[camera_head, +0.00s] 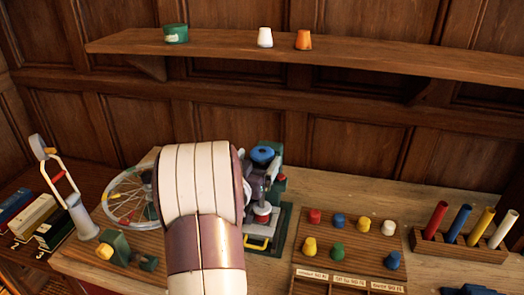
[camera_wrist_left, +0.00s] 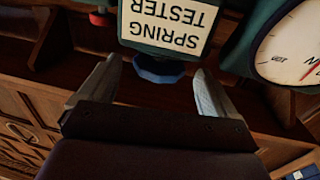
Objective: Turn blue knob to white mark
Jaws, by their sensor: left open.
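The blue knob (camera_head: 262,154) sits on top of the green spring tester (camera_head: 279,183) in the head view. In the upside-down left wrist view, the dark blue faceted knob (camera_wrist_left: 158,70) borders the white "SPRING TESTER" label (camera_wrist_left: 168,22). My left gripper (camera_wrist_left: 157,82) is open, one finger on each side of the knob in the picture; I cannot tell whether either finger touches it. In the head view my left arm hides part of the tester. I cannot make out a white mark. My right gripper is in neither view.
A white dial (camera_wrist_left: 292,42) with a red needle is beside the label. A spoked wheel (camera_head: 128,195) stands left of my arm. A board of coloured knobs (camera_head: 345,250) and a rack of coloured rods (camera_head: 455,247) are at right. A shelf (camera_head: 350,62) runs above.

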